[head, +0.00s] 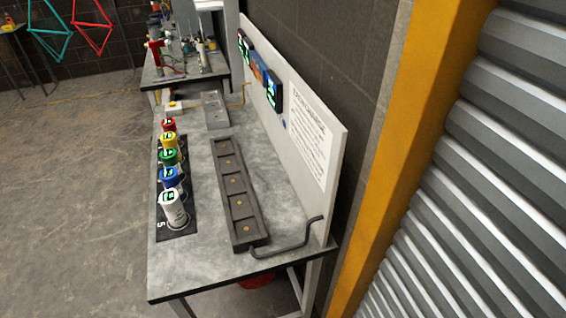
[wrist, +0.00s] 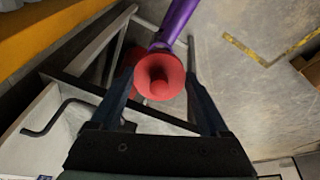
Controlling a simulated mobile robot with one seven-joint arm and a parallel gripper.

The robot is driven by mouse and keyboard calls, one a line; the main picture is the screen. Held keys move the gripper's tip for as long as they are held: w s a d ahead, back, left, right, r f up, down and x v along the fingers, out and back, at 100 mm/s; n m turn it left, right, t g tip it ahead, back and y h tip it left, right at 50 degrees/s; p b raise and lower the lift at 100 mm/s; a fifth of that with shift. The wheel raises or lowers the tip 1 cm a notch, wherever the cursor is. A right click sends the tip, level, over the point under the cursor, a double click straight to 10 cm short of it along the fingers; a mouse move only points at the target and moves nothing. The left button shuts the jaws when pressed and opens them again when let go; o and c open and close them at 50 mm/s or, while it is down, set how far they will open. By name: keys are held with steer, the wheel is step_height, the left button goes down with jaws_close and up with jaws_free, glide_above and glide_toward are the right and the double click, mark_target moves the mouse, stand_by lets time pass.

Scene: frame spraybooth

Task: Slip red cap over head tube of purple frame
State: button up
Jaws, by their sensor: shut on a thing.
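The red cap (wrist: 173,62) sits between the two fingers of my gripper (wrist: 160,78) in the wrist view. It is round and flared, with a raised knob facing the camera, and the fingers are shut on it. A purple tube (wrist: 176,22) of the purple frame runs from the top edge down to behind the cap. The cap hides the tube's end, so I cannot tell whether the cap is over it, touching it or only in front of it. My gripper and the purple frame do not show in the head view.
A grey workbench (head: 205,235) carries several coloured capped cylinders (head: 170,180) and a long dark tray (head: 232,195). A bent grey handle (head: 290,245) is at its front right. A shutter (head: 490,190) stands at the right. Open floor (head: 75,190) lies at left.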

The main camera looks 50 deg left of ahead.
steer(key=shift+b+x, duration=3)
steer(key=shift+x, duration=1.15)
steer(key=shift+s+f, duration=0.1)
steer(key=shift+f, duration=0.05)
steer(key=o, duration=1.2)
steer(key=shift+c, duration=0.2)
steer(key=v, duration=1.3)
